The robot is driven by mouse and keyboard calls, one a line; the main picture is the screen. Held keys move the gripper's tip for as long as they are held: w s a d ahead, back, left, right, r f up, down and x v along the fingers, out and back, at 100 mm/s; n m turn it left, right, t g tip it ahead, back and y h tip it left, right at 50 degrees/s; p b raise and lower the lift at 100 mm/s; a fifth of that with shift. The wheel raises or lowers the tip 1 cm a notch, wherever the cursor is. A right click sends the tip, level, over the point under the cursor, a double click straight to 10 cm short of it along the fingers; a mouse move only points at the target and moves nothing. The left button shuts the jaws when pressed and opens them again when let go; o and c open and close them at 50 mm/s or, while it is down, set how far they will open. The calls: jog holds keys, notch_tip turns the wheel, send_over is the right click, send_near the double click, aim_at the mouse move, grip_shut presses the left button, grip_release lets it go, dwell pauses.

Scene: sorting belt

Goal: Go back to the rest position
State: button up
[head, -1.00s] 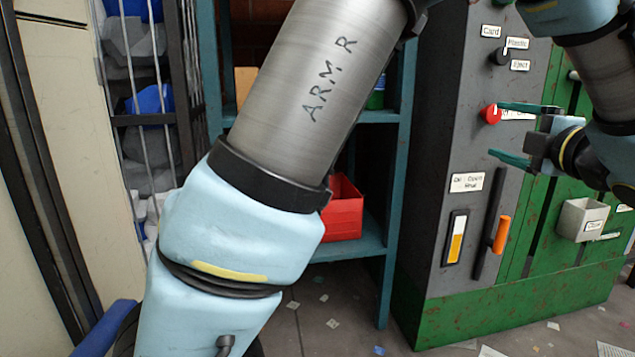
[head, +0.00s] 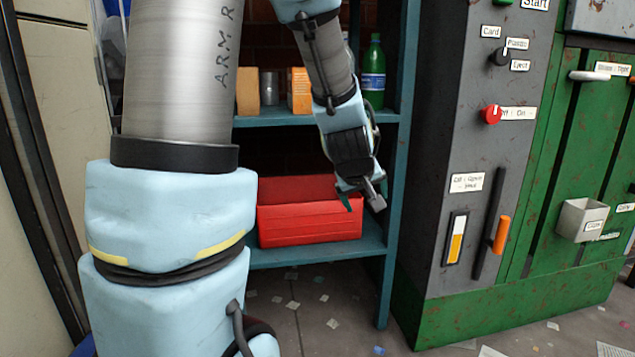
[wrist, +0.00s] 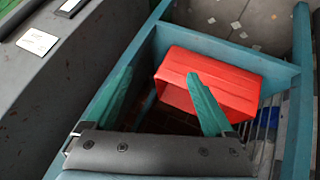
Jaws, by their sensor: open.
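My gripper (head: 362,200) hangs at the end of my folded arm in the head view, pointing down in front of the teal shelf unit (head: 397,150). It is at the height of the red bin (head: 310,222) on the lower shelf, at the bin's right end. In the wrist view, its two green fingers (wrist: 160,98) stand wide apart with nothing between them. The red bin (wrist: 225,85) lies beyond the fingers there, and the right finger covers part of it. I cannot tell how far the fingertips are from the bin.
The grey and green machine (head: 455,150) stands to the right, with a red knob (head: 491,115), an orange-handled lever (head: 502,235) and a small grey cup (head: 582,220). The upper shelf holds a green bottle (head: 374,75), a can (head: 269,87) and boxes. Paper scraps litter the floor.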

jog(key=s+a+f+m+g+y+p, duration=0.1)
jog(key=s+a+f+m+g+y, duration=0.15)
jog(key=s+a, duration=0.55)
jog(key=s+a+f+m+g+y, duration=0.1)
jog(key=s+a+f+g, duration=0.25)
jog(key=s+a, duration=0.4)
notch_tip(320, 180, up, 37)
jog(key=w+a+p, duration=0.1)
jog(key=p, duration=3.6)
jog(key=shift+w+a, duration=0.3)
jog(key=shift+w, duration=0.1)
jog(key=shift+h, duration=0.25)
